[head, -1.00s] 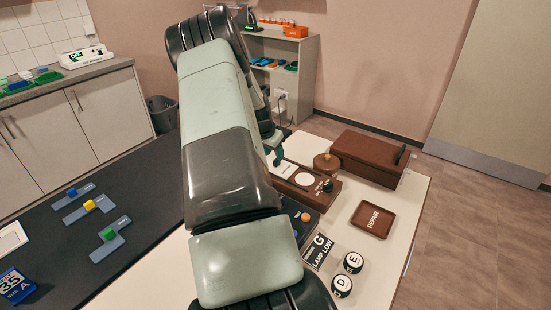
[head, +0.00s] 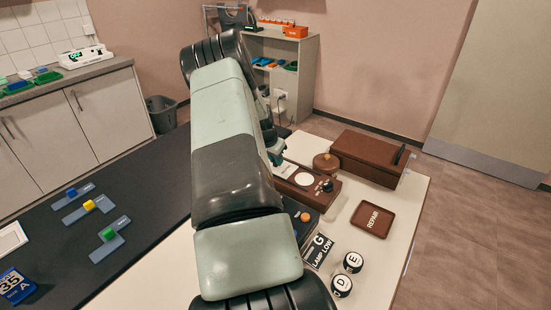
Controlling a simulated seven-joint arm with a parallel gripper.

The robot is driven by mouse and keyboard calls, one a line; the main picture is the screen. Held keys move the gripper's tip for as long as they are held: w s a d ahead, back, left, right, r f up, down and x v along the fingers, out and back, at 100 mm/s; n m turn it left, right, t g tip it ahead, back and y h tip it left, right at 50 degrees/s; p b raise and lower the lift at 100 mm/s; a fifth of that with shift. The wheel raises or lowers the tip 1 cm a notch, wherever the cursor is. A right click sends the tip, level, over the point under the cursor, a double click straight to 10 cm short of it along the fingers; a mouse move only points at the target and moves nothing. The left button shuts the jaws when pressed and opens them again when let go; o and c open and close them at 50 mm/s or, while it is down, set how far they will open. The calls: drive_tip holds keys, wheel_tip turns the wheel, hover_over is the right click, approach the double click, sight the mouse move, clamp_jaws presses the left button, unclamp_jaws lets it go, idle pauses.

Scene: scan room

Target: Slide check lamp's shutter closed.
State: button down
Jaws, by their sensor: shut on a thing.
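The check lamp (head: 315,192) is a low brown box on the white table, with a pale round disc (head: 304,180) and a black knob (head: 327,186) on top. The disc is uncovered. My gripper (head: 277,158) shows only in part beyond my arm, at the lamp's far left end. It is shut on what appears to be the lamp's shutter; the grip itself is mostly hidden. My arm hides the lamp's left side.
A brown round pot (head: 326,163) and a long brown case (head: 371,158) stand behind the lamp. A dark unit with an orange button (head: 305,217), a REPAIR tray (head: 386,213) and two round pieces marked E (head: 353,262) and D (head: 341,285) are nearer.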

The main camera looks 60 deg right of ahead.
drive_tip(key=s, duration=0.9)
drive_tip(key=shift+s, duration=0.1)
drive_tip(key=c, duration=1)
unclamp_jaws()
drive_tip(key=shift+c, duration=0.2)
drive_tip(key=shift+a+r, duration=0.1)
drive_tip(key=shift+r, duration=0.15)
drive_tip(key=v, duration=1)
drive_tip(key=shift+r, duration=0.15)
drive_tip(key=shift+a, duration=0.15)
